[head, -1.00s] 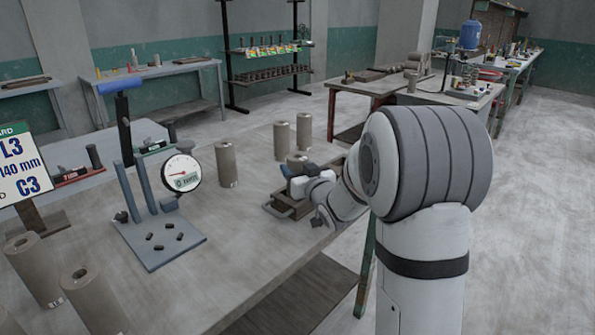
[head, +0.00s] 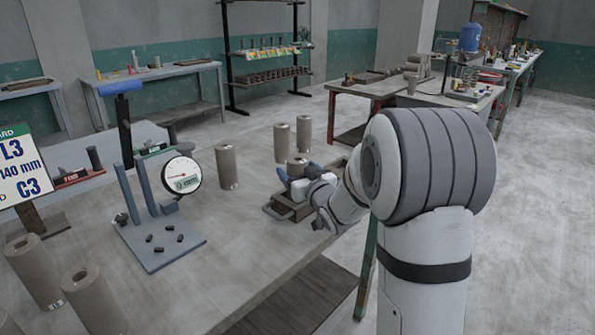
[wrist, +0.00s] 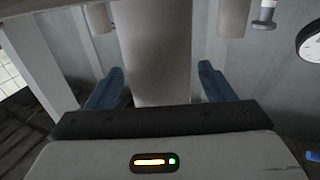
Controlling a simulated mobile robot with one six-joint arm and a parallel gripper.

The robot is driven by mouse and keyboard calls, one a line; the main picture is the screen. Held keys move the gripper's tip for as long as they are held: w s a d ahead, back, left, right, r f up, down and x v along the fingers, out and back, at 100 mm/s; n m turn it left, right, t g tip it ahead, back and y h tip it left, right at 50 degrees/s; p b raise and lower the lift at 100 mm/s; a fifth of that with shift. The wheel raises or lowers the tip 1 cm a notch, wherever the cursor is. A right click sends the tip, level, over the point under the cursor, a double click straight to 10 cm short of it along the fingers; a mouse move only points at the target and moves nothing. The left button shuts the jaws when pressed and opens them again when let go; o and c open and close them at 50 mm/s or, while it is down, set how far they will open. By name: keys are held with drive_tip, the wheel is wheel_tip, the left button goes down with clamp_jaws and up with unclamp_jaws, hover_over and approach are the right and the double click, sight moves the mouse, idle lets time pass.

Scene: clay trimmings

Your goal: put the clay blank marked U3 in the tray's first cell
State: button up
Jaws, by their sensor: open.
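My gripper (wrist: 160,67) is open in the wrist view. Its two blue fingers stand on either side of a grey-brown clay cylinder (wrist: 155,45), with a gap at each side. No mark can be read on it, so I cannot tell whether it is U3. The brown tray (head: 275,212) lies under and behind my gripper at the table's right edge. My wrist hides much of it, and its cells cannot be made out.
More clay blanks stand upright: one (head: 227,167) left of my gripper, two (head: 303,134) behind it, several at front left (head: 37,270). A gauge stand with a dial (head: 181,175) is left of centre. A sign (head: 22,168) stands at far left. The table's front middle is clear.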

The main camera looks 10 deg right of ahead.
drive_tip(key=s+d+f+m+g+h, duration=0.1)
drive_tip(key=s+d+f+g+h, duration=0.2)
drive_tip(key=s, duration=0.7)
drive_tip(key=s+d+f+m+g+h, duration=0.2)
drive_tip(key=s+f+g, duration=0.15)
drive_tip(key=s, duration=0.65)
drive_tip(key=s+a+f+g, duration=0.1)
drive_tip(key=s+g, duration=0.3)
drive_tip(key=s, duration=0.4)
drive_tip(key=s+a+f+g, duration=0.1)
drive_tip(key=s+a+g, duration=0.3)
drive_tip(key=s, duration=0.5)
drive_tip(key=shift+s+g+y, duration=0.2)
drive_tip(key=shift+g+y, duration=0.1)
drive_tip(key=shift+g, duration=0.25)
drive_tip(key=shift+a+r, duration=0.1)
